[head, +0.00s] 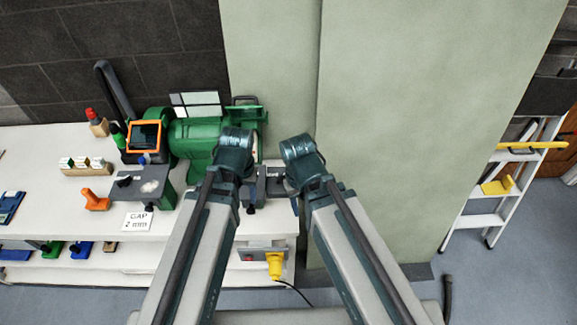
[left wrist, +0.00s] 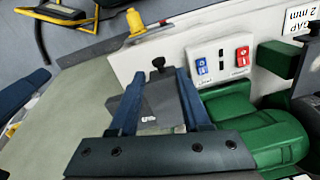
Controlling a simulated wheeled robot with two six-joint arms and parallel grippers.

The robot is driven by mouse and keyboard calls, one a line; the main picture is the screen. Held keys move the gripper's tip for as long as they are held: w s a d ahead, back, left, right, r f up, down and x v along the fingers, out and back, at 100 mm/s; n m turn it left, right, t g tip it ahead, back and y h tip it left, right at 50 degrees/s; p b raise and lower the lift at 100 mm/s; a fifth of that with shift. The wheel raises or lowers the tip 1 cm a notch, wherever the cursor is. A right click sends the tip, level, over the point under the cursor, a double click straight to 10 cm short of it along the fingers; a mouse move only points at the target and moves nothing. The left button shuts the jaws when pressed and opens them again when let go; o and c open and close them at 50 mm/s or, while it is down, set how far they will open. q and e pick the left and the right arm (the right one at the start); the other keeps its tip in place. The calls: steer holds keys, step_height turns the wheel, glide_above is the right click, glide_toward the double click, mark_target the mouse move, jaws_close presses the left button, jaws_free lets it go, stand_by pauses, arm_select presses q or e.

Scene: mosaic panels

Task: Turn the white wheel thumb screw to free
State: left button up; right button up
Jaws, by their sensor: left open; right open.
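The black thumb screw (left wrist: 158,64) on the right-hand grinder rest shows in the left wrist view, between and just ahead of my left fingertips (left wrist: 157,74). The fingers are open and straddle the grey rest plate (left wrist: 160,105); I cannot tell whether they touch it. In the head view the screw (head: 250,208) is a small dark knob below the rest (head: 272,184). The green grinder (head: 195,136) stands behind it, its right wheel mostly hidden by my left arm. My right gripper (head: 294,204) is open right of the rest, largely hidden by its own wrist.
The other grinder rest (head: 140,186) stands left beside a "GAP 2 mm" card (head: 137,221). A yellow plug (head: 274,264) is at the bench front. A green-grey panel (head: 420,120) closes the right side.

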arm_select(q)
steer(key=w+r+p, duration=0.3)
steer(key=w+r, duration=0.1)
step_height(320, 180, up, 2)
steer(key=m+p, duration=0.3)
steer(key=m, duration=0.4)
glide_above(282, 175)
steer(key=shift+d+r+h, duration=0.1)
steer(key=shift+h, duration=0.2)
steer(key=shift+b, duration=0.3)
step_height(282, 175, down, 14)
steer(key=b, duration=1.3)
steer(key=shift+r+b, duration=0.1)
steer(key=shift+b, duration=0.25)
jaws_close()
